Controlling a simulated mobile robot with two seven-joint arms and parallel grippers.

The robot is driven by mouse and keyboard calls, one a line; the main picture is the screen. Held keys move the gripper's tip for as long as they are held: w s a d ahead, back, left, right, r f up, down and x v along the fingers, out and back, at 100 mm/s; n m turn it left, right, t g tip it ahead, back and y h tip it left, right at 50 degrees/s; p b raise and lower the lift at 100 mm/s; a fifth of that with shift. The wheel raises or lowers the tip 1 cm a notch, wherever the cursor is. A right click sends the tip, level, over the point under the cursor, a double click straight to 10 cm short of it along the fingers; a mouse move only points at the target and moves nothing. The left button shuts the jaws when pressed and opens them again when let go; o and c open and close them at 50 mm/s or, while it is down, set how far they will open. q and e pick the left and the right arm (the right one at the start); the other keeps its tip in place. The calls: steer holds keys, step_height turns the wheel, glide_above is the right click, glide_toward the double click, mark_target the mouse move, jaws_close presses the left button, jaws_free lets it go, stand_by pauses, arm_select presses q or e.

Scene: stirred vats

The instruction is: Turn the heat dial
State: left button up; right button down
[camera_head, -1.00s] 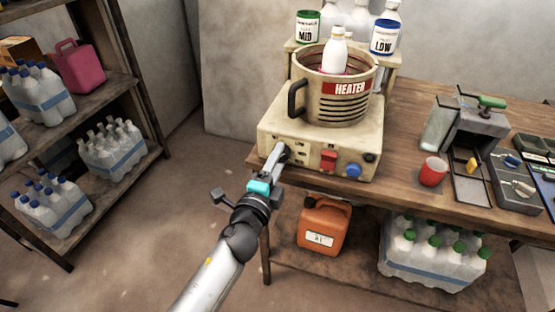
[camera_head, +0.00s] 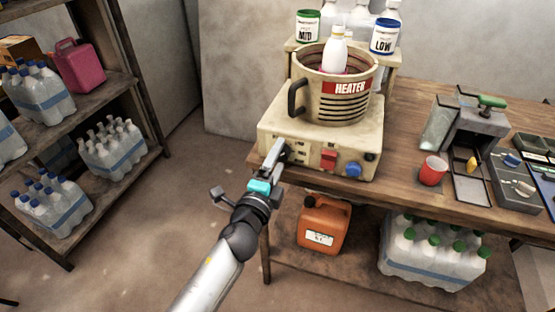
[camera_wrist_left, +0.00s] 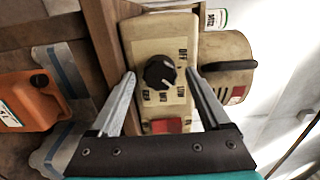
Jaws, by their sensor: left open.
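The heat dial is a black round knob with a pale pointer line; it shows in the left wrist view (camera_wrist_left: 160,73) on the cream front panel with printed marks around it. In the head view the dial (camera_head: 286,154) is mostly hidden behind my left gripper (camera_head: 277,155). My left gripper is open in the left wrist view (camera_wrist_left: 160,84), one finger on each side of the dial, with visible gaps. The heater (camera_head: 335,105), a cream pot with a red label, stands on the cream base. My right gripper is not in view.
A red switch (camera_head: 328,158) and a blue knob (camera_head: 353,169) sit right of the dial. A white bottle (camera_head: 336,55) stands in the pot. An orange canister (camera_head: 323,225) stands below.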

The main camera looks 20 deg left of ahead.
arm_select(q)
steer(key=shift+s, duration=0.15)
steer(key=s+b, duration=0.2)
steer(key=s, duration=1.3)
steer(key=shift+a, duration=0.25)
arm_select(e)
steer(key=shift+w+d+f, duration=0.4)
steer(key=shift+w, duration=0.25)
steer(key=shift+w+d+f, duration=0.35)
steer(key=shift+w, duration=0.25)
arm_select(q)
steer(key=shift+f, duration=0.1)
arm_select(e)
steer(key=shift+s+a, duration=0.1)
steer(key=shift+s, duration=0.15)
